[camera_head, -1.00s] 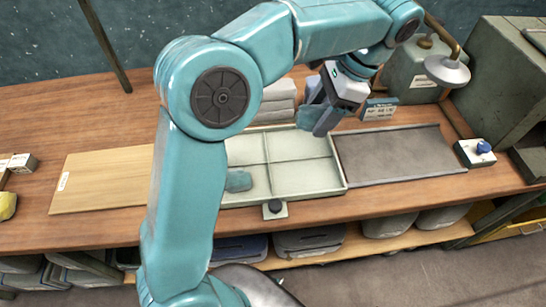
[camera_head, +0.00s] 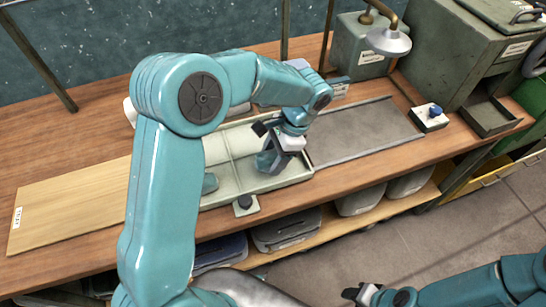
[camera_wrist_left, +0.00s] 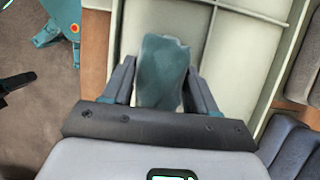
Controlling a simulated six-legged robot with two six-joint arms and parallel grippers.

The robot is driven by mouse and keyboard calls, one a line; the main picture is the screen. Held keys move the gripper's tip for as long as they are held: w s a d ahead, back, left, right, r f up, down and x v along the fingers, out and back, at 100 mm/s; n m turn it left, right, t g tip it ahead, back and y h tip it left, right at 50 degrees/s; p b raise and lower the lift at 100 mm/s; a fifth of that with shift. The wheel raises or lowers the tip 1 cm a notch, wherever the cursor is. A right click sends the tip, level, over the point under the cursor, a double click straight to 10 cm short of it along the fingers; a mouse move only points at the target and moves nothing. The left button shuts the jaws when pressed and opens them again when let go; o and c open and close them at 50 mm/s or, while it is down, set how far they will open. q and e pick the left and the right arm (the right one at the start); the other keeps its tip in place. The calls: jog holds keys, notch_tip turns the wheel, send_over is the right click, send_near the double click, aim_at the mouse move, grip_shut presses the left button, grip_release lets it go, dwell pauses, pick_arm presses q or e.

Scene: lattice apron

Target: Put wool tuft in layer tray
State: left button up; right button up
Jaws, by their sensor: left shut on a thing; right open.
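A grey-teal wool tuft (camera_wrist_left: 163,72) is between the fingers of my left gripper in the left wrist view. My left gripper (camera_head: 268,161) is shut on it, over the right front part of the pale layer tray (camera_head: 285,184) in the head view. I cannot tell whether the tuft touches the tray floor. The tray has crossing dividers, and its floor (camera_wrist_left: 242,62) fills much of the wrist view. Another teal tuft (camera_head: 210,183) lies in its left front compartment, partly hidden by my left arm. My right gripper (camera_head: 362,293) is open and empty, low at the front.
A dark flat tray (camera_head: 365,133) lies right of the layer tray. A wooden board (camera_head: 70,205) lies at left. A black-knobbed block (camera_head: 245,204) sits at the tray's front edge.

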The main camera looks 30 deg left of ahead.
pick_arm(q)
jog(key=shift+f, duration=0.45)
jog(key=shift+s, duration=0.1)
jog(key=shift+f, duration=0.15)
jog(key=o, duration=1)
jog(key=v, duration=1.2)
